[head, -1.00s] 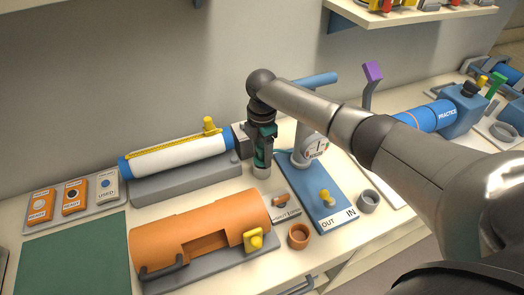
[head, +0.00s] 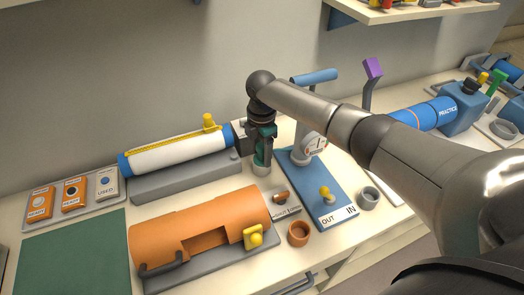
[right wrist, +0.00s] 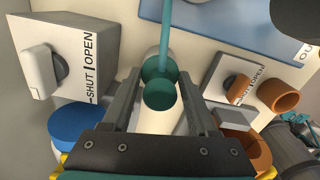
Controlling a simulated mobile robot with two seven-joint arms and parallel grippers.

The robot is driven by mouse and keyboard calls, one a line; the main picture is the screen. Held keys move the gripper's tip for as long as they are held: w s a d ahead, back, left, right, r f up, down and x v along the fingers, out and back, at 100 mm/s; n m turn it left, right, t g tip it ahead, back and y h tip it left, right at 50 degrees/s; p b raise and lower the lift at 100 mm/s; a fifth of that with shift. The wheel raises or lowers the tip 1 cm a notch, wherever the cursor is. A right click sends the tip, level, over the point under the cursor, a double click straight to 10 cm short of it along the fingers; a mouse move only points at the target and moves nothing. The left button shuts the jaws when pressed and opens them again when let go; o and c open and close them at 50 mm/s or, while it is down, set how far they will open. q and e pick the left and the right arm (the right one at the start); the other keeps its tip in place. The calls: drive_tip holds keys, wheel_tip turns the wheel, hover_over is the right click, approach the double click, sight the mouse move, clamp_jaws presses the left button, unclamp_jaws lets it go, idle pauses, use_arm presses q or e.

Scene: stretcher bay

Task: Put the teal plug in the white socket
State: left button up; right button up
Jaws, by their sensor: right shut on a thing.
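My right gripper (head: 262,150) points down and is shut on the teal plug (head: 261,158). In the right wrist view the round teal plug (right wrist: 160,95) sits between the two fingers, with a teal hose (right wrist: 166,35) running away from it. The pale socket (head: 261,170) stands upright on the bench directly below the plug. Its light side also shows behind the plug in the right wrist view (right wrist: 152,60). Plug and socket look touching or nearly so; I cannot tell whether the plug is inside. My left gripper is in neither view.
A white cylinder (head: 180,152) with blue ends lies left. An orange housing (head: 200,225) and an orange ring (head: 298,234) are in front. A grey valve box (right wrist: 65,65) is close in the wrist view.

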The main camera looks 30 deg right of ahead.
drive_tip(key=o, duration=1.5)
drive_tip(key=shift+c, duration=0.2)
wheel_tip(320, 180, up, 15)
drive_tip(key=p, duration=0.1)
drive_tip(key=shift+r, duration=0.15)
